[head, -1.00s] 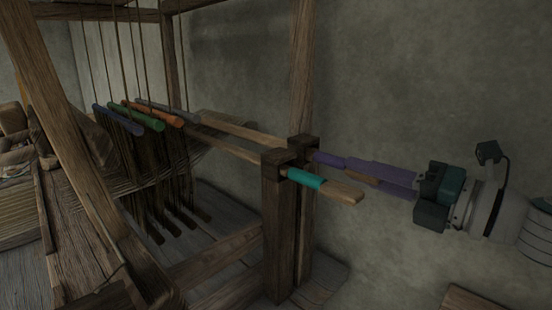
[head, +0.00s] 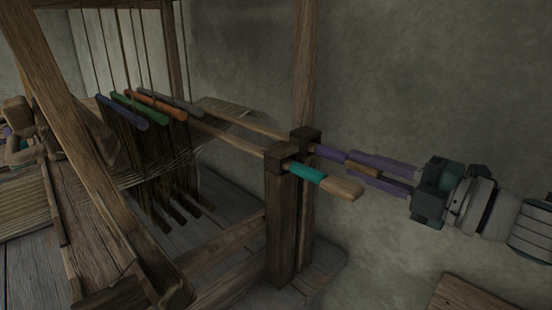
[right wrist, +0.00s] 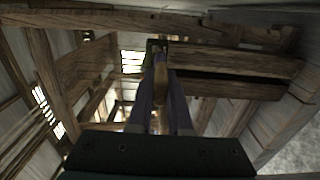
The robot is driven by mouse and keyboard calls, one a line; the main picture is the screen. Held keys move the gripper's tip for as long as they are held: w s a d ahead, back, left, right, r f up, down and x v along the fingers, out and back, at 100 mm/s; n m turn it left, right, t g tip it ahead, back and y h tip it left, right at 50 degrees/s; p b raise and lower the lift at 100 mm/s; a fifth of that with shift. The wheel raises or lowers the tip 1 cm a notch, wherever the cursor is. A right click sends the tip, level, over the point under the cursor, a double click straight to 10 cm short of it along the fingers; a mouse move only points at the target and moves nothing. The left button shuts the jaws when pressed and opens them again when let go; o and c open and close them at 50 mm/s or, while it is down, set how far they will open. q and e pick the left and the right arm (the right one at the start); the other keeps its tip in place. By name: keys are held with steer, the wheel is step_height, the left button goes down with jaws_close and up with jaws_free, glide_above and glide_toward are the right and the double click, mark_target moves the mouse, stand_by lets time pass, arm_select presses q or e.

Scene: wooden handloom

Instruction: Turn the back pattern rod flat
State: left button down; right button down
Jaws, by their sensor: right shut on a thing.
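The back pattern rod (head: 328,152) has a purple band and runs through the farther dark post head. My right gripper (head: 366,170) is shut on its wooden end, with one purple finger above and one below in the head view. In the right wrist view the rod (right wrist: 160,80) lies between the two fingers (right wrist: 160,95) and points away toward the loom. The fingers hide part of the rod's end, so I cannot tell exactly how flat it lies. The front pattern rod (head: 306,173) has a teal band and a broad, bare paddle end. My left gripper is not clearly seen.
The front post (head: 280,225) stands close to the gripper's left. A wooden board (head: 480,292) lies at lower right. The space before the wall around my right wrist is clear.

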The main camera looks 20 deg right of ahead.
stand_by(0.3)
steer(key=c, duration=0.8)
jaws_free()
steer(key=shift+c, duration=0.2)
steer(key=v, duration=1)
steer(key=shift+r, duration=0.1)
